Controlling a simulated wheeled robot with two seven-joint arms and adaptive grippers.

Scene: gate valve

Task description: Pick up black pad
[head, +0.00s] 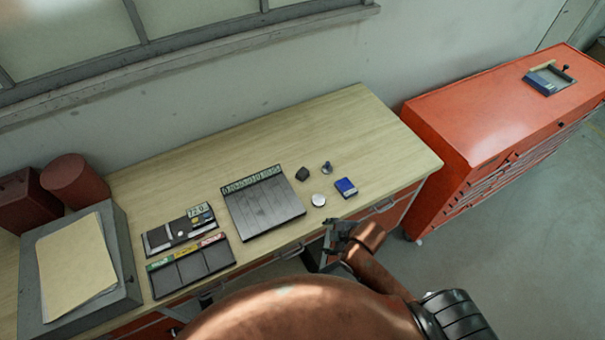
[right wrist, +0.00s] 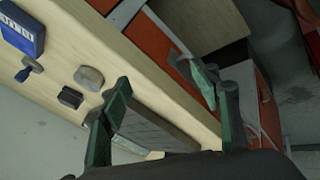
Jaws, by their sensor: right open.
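The black pad (head: 302,174) is a small dark block lying on the wooden workbench, right of the grey tray. It also shows in the right wrist view (right wrist: 70,98), left of my fingers, beside a pale round disc. My right gripper (head: 341,230) is at the bench's front edge, nearer to me than the pad and apart from it. In the right wrist view its two green fingers (right wrist: 153,78) are spread with nothing between them. My left gripper is not in view.
Near the pad are the pale disc (head: 318,199), a small blue-grey knobbed part (head: 326,167) and a blue box (head: 345,187). The grey slatted tray (head: 262,212) lies to the left. The bench (head: 340,120) is clear behind them. A red cabinet (head: 480,115) stands at right.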

